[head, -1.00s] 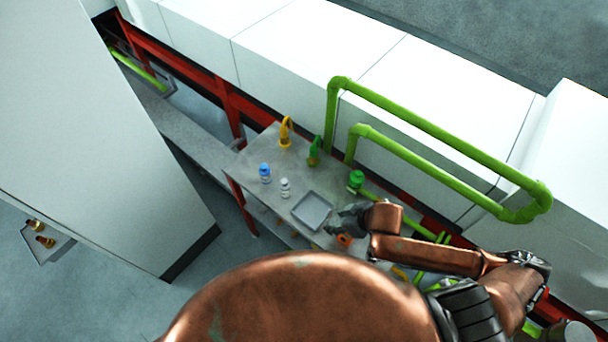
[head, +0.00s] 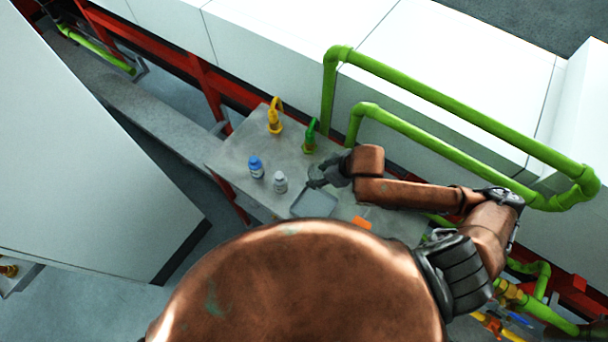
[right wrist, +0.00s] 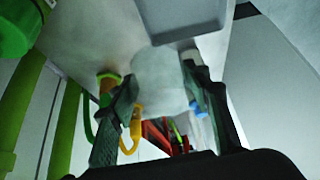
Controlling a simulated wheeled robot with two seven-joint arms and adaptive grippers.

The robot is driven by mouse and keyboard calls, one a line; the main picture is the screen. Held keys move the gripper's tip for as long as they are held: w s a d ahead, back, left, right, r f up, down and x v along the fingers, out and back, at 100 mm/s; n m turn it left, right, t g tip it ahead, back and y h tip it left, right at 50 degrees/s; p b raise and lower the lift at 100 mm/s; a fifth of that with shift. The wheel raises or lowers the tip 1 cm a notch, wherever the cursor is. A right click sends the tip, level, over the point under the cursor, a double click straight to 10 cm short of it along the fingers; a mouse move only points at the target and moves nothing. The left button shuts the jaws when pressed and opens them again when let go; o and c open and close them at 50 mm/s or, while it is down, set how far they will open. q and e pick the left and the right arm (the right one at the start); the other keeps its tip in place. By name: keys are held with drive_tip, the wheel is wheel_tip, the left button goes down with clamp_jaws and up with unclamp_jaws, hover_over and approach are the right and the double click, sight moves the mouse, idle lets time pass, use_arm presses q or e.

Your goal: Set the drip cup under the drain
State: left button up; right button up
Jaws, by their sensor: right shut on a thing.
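My right gripper (head: 316,178) is just beyond the grey tray (head: 301,208), over the metal table, below and slightly right of the green hooked spout (head: 310,138). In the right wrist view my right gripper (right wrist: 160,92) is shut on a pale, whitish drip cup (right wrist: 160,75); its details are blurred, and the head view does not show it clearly. A yellow hooked spout (head: 275,118) stands left of the green one. Both spouts also show beyond the fingers in the right wrist view. The cup is not under either spout in the head view. My left gripper is out of view.
A blue-capped bottle (head: 255,167) and a grey-white bottle (head: 280,182) stand left of the tray. An orange thing (head: 362,223) lies right of it. A green container (right wrist: 18,25) shows in the right wrist view. Green pipes (head: 440,150) run behind my right arm.

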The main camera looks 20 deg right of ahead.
sight(315, 168)
drive_tip(key=shift+w+a+f+b, duration=0.1)
drive_tip(key=shift+w+f+b, duration=0.45)
drive_tip(key=shift+w+b, duration=0.1)
drive_tip(key=w, duration=0.1)
drive_tip(key=w+f, duration=0.1)
drive_tip(key=w+a, duration=0.1)
drive_tip(key=shift+f, duration=0.3)
drive_tip(key=w+f, duration=0.3)
drive_tip(key=shift+a+f, duration=0.25)
drive_tip(key=shift+a, duration=0.15)
drive_tip(key=shift+w+a+f, duration=0.1)
drive_tip(key=shift+w+f, duration=0.1)
drive_tip(key=shift+f, duration=0.1)
wheel_tip(315, 168, down, 3)
drive_tip(key=shift+w+f, duration=0.1)
drive_tip(key=shift+w, duration=0.05)
drive_tip(key=shift+f, duration=0.25)
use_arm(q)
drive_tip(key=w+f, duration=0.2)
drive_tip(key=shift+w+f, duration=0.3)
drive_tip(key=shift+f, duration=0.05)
use_arm(e)
drive_tip(key=shift+f, duration=0.1)
